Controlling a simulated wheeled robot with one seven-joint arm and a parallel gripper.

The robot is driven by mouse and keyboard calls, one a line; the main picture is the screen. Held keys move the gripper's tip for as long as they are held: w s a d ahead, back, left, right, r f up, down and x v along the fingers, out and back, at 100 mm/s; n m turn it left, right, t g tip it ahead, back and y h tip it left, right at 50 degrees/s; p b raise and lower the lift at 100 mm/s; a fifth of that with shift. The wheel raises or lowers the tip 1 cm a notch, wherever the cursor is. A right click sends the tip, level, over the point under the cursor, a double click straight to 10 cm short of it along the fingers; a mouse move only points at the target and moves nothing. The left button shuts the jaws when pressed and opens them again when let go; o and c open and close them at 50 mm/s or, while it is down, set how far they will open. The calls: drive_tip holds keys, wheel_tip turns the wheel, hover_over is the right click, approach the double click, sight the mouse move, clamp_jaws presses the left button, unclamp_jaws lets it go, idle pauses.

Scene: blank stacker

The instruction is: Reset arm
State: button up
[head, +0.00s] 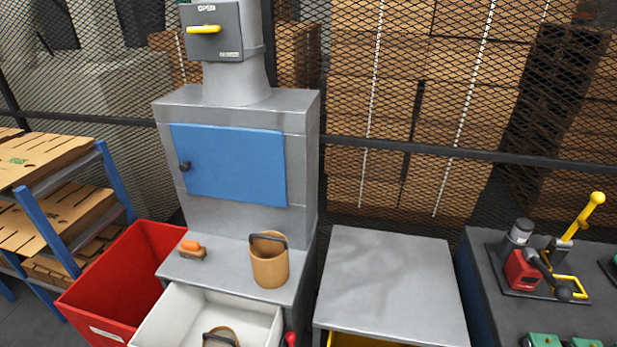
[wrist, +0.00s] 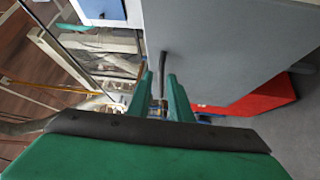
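My gripper (wrist: 161,76) shows in the wrist view, with a green body and two green fingers standing apart. A thin dark bar (wrist: 163,62) appears in the gap between the fingertips, in front of a grey surface. I cannot tell its distance, and no grip on it shows. The fingers look open and empty. My arm and gripper do not show in the head view.
A grey cabinet (head: 241,224) with a blue door (head: 228,165) stands centre-left. On its ledge are a tan bucket (head: 269,266) and an orange brush (head: 191,249). A white drawer (head: 254,309) and red bin (head: 119,281) sit below. A bare grey table (head: 392,280) is right.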

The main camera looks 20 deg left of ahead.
drive_tip(key=s+d+r+m+h, duration=0.1)
drive_tip(key=d+r+m+h, duration=0.2)
drive_tip(key=d+m, duration=0.5)
drive_tip(key=s+d+r+m+t+h, duration=0.1)
drive_tip(key=d+r+m+h, duration=0.2)
drive_tip(key=d+m, duration=0.6)
drive_tip(key=s+d+r+m+h, duration=0.1)
drive_tip(key=d+r+m+h, duration=0.2)
drive_tip(key=d+m+h, duration=0.4)
drive_tip(key=d+m, duration=0.1)
drive_tip(key=d, duration=0.3)
drive_tip(key=shift+s+r+m, duration=0.15)
drive_tip(key=shift+r+m, duration=0.25)
drive_tip(key=shift+a, duration=0.1)
